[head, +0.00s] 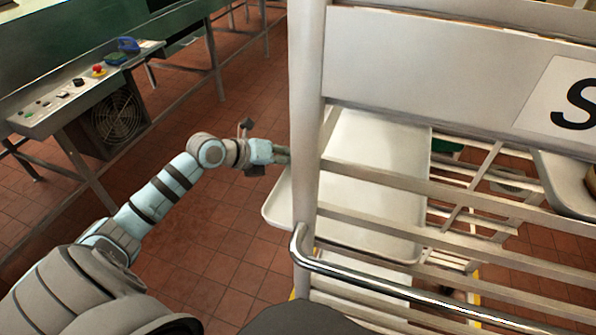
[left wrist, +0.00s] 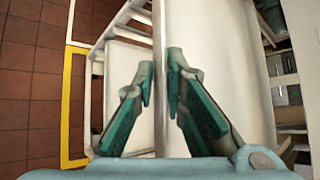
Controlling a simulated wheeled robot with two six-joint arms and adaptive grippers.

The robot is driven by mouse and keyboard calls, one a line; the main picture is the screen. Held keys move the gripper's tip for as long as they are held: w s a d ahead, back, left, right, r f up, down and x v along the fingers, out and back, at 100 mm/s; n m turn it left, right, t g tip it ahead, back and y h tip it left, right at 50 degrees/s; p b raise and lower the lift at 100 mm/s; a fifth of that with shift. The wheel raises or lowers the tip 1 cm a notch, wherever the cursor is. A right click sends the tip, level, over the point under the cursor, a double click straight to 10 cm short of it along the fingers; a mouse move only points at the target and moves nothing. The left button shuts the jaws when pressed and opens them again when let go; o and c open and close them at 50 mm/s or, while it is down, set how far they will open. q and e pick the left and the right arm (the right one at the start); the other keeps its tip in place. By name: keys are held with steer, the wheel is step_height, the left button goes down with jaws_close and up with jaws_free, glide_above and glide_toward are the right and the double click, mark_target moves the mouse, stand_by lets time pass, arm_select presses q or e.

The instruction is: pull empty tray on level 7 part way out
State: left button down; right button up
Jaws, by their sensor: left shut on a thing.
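The empty tray (head: 281,203) is pale and flat with a low rim. In the head view its near end sticks out of the left side of the white rack (head: 307,130), and the rest lies bare behind the rack's post and rails. My left gripper (head: 284,155) is at the protruding end. In the left wrist view my left gripper (left wrist: 161,85) has its two teal-padded fingers closed on a thin pale tray edge between them. The post partly hides the contact in the head view. I cannot read the level number. My right gripper is not in view.
A control bench (head: 75,85) with buttons and a fan stands at the left. A chrome handle bar (head: 400,292) crosses the rack's near side. A second tray (head: 560,180) shows at the right. The tiled floor (head: 225,240) left of the rack is clear.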

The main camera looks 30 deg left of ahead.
arm_select(q)
steer(key=a, duration=0.1)
steer(key=a+b, duration=0.1)
steer(key=shift+s+a+b, duration=0.25)
steer(key=shift+a+b, duration=0.15)
steer(key=c, duration=1.6)
jaws_free()
steer(key=shift+r, duration=0.1)
steer(key=shift+o, duration=0.2)
step_height(320, 180, up, 10)
